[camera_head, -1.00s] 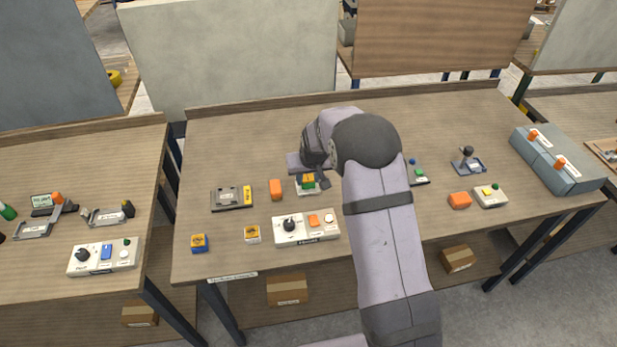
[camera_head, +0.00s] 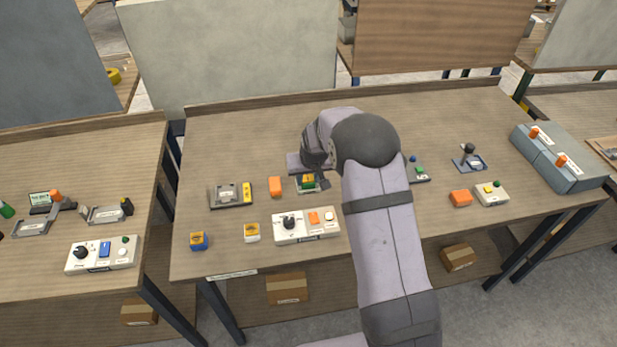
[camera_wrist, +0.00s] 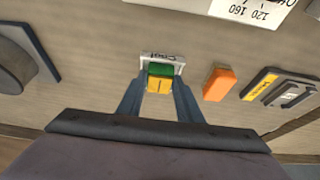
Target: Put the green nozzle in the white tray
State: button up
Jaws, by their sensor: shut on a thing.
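The green nozzle (camera_wrist: 160,70), a small green piece with a yellow part, sits between my fingertips in the wrist view. It also shows in the head view (camera_head: 308,184), partly hidden by my gripper. My gripper (camera_wrist: 160,87) is shut on it and points down at the table; in the head view it is at the table's middle (camera_head: 308,175). A small white tray (camera_wrist: 162,56) with dark lettering lies right at the nozzle. I cannot tell whether the nozzle rests in it or hangs just above it.
An orange block (camera_head: 275,187) stands close beside the tray. A dark device with a yellow strip (camera_head: 229,196) lies farther left. A white control panel (camera_head: 305,225) and two small cubes are in front. My arm hides part of the table's right half.

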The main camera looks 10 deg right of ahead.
dwell(0.3)
jog(key=o, duration=1.2)
jog(key=b+v, duration=0.2)
jog(key=v, duration=0.5)
jog(key=shift+r, duration=0.15)
jog(key=s+d+f+g, duration=0.1)
jog(key=s+g, duration=0.3)
jog(key=s, duration=2.9)
jog(key=shift+d+g, duration=0.25)
jog(key=shift+g, duration=0.05)
